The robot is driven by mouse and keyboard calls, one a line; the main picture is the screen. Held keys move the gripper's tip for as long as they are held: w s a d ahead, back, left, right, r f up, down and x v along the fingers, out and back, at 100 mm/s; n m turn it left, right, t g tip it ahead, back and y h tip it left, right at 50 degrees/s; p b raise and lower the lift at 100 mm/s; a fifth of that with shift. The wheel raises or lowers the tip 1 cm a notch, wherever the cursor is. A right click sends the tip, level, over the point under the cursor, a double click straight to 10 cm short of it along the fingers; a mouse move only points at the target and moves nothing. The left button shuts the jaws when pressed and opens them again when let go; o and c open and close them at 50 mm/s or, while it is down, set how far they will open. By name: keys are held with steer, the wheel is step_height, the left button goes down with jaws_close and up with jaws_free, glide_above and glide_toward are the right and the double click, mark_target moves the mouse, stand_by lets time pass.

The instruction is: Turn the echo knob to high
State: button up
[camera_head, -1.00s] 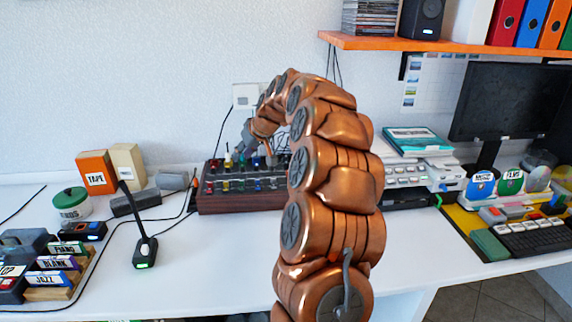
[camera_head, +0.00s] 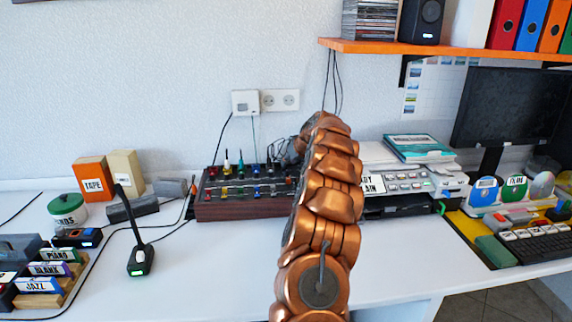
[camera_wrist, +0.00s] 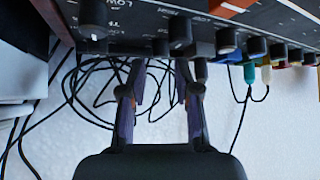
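The mixer (camera_head: 240,207), a dark panel with a wooden front and rows of coloured knobs, stands against the wall in the head view. In the wrist view its panel (camera_wrist: 130,15) fills the top, with black knobs and LOW and HIGH labels. I cannot read an echo label, so I cannot tell which knob is the echo one. My gripper (camera_wrist: 160,72) has its two fingers apart, with tips close to the panel near a small black knob (camera_wrist: 160,47). I cannot tell whether they touch it. In the head view my arm hides most of the gripper and the mixer's right end.
Black cables (camera_wrist: 85,90) lie looped behind the panel in the wrist view. Coloured plugs (camera_wrist: 249,74) stand along the mixer's back row. A printer-like machine (camera_head: 405,180) stands right of my arm. A black desk microphone (camera_head: 140,255) stands at left. The front table is mostly clear.

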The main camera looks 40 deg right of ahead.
steer(key=shift+x, duration=1.75)
steer(key=shift+c, duration=0.4)
jaws_close()
